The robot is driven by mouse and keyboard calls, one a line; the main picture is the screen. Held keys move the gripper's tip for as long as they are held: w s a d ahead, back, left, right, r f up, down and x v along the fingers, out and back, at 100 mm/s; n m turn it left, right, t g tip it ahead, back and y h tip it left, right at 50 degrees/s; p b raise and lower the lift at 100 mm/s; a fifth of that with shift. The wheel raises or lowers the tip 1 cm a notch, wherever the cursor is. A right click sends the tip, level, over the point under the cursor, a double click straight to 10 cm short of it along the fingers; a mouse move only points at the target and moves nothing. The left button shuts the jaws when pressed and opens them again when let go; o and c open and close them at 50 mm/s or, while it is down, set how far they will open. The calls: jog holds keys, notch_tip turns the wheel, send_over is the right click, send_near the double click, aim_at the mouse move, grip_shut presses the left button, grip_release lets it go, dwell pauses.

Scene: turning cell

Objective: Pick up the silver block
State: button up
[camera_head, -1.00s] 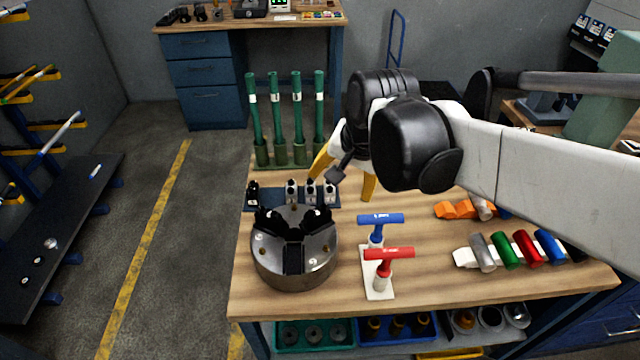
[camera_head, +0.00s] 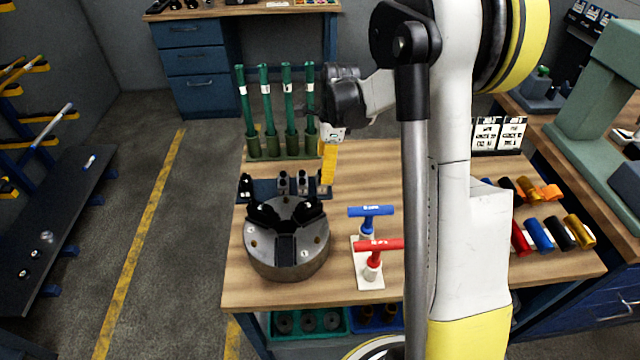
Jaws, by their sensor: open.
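Small silver-grey blocks with dark tops stand in a row on a dark blue tray (camera_head: 263,189) behind the chuck. Two show clearly, a left silver block (camera_head: 283,183) and a middle silver block (camera_head: 302,183). Another silver block (camera_head: 319,184) at the right end is partly covered by my gripper. I cannot tell which one the task means. My gripper (camera_head: 327,178) has yellow fingers pointing down at the tray's right end, and it is open. The fingers overlap in this view, so whether they are around the right block or beside it is hidden.
A round steel chuck (camera_head: 287,262) stands just in front of the tray. A black block (camera_head: 246,186) is at its left end. Green-handled tools (camera_head: 268,110) rise behind it. A blue T-handle (camera_head: 370,212) and red T-handle (camera_head: 378,246) stand right. My arm hides the bench's middle right.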

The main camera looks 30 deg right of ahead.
jog(key=f+b, duration=0.1)
jog(key=f, duration=0.1)
jog(key=f+b, duration=0.1)
jog(key=f, duration=0.1)
jog(key=a+f, duration=0.1)
jog(key=f, duration=0.1)
jog(key=shift+f+b, duration=0.35)
jog(key=shift+b, duration=0.05)
jog(key=shift+r, duration=0.1)
jog(key=c, duration=1.4)
jog(key=shift+r, duration=0.1)
notch_tip(320, 180, up, 5)
jog(key=shift+f+p, duration=0.15)
jog(key=shift+p, duration=1.1)
jog(key=s+d+r+p, duration=0.1)
jog(key=s+d+r, duration=0.1)
jog(key=s+d+r+p, duration=0.1)
jog(key=s+d+r, duration=0.1)
jog(key=s+d, duration=0.1)
jog(key=s+d+r+p, duration=0.1)
jog(key=s+d+r, duration=0.1)
jog(key=s+d, duration=0.1)
jog(key=shift+d+r, duration=0.1)
jog(key=shift+d, duration=0.15)
